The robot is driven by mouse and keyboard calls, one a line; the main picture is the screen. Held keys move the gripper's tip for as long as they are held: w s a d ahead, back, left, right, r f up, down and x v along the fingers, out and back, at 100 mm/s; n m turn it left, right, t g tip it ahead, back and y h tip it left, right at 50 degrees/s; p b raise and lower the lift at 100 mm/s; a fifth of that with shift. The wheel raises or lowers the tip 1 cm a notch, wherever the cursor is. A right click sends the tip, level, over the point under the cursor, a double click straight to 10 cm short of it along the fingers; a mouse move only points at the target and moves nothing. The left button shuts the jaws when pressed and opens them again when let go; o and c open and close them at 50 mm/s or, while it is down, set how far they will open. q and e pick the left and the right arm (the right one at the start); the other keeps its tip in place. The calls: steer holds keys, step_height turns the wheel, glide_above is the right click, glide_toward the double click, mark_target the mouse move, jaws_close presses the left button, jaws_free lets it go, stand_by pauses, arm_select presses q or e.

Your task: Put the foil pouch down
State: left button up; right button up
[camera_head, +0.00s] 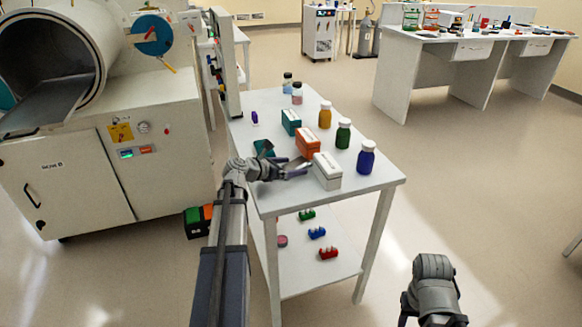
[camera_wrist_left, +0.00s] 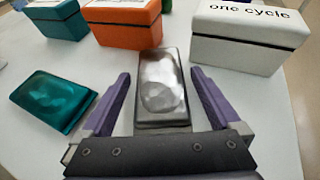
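A silver foil pouch (camera_wrist_left: 162,85) lies between the two purple fingers of my left gripper (camera_wrist_left: 161,75) in the left wrist view. Narrow gaps show between pouch and fingers, so the gripper looks open around it. The pouch seems to lie on the white table top (camera_wrist_left: 120,62). In the head view my left gripper (camera_head: 288,163) is low over the table's near left part, and the silver pouch is hard to make out there. A teal pouch (camera_wrist_left: 55,100) lies to the left of the gripper.
A white box (camera_head: 327,171), an orange box (camera_head: 307,143) and a teal box (camera_head: 291,122) stand just beyond the gripper. Blue (camera_head: 366,158), green (camera_head: 343,134) and orange (camera_head: 325,115) bottles stand to their right. The table's near right corner is clear.

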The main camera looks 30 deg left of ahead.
arm_select(q)
steer(key=shift+r, duration=0.1)
steer(key=shift+r+p, duration=0.25)
steer(key=shift+p, duration=0.05)
steer(key=p+v, duration=0.4)
steer(key=v, duration=0.6)
steer(key=shift+s, duration=0.25)
steer(key=shift+s+a+r, duration=0.2)
steer(key=shift+s+a, duration=0.05)
steer(key=shift+s, duration=0.4)
steer(key=b+x, duration=0.1)
steer(key=x, duration=0.3)
steer(key=shift+w+f+b, duration=0.1)
steer(key=shift+f+b, duration=0.1)
steer(key=shift+b, duration=0.1)
steer(key=shift+b+x, duration=1.5)
steer(key=shift+x, duration=2.45)
steer(key=shift+r, duration=0.1)
steer(key=shift+c, duration=0.4)
